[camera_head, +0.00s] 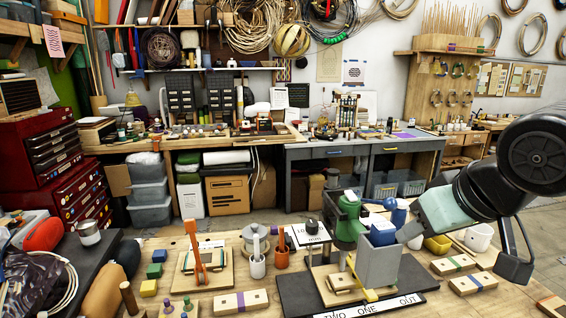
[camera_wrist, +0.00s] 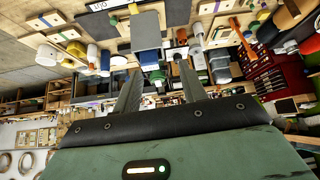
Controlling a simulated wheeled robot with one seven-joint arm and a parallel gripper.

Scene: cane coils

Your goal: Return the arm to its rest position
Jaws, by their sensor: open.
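My arm reaches in from the right in the head view. My gripper (camera_head: 405,234) ends beside a tall grey box (camera_head: 377,264), near the blue and green things at the back of the black mat. In the wrist view my gripper (camera_wrist: 160,68) is open, its two dark fingers apart. I see nothing held between them. The wrist view is upside down, with the grey box (camera_wrist: 146,30) just past the fingertips. In the head view the fingertips are small, and I cannot tell whether they touch anything.
The black mat (camera_head: 296,290) carries a "TWO ONE OUT" label, a green device (camera_head: 349,216) and a blue container (camera_head: 383,232). A white mug (camera_head: 479,237) and wooden blocks (camera_head: 452,263) stand at the right. An orange-handled fixture (camera_head: 196,262) stands left. Open floor lies behind the table.

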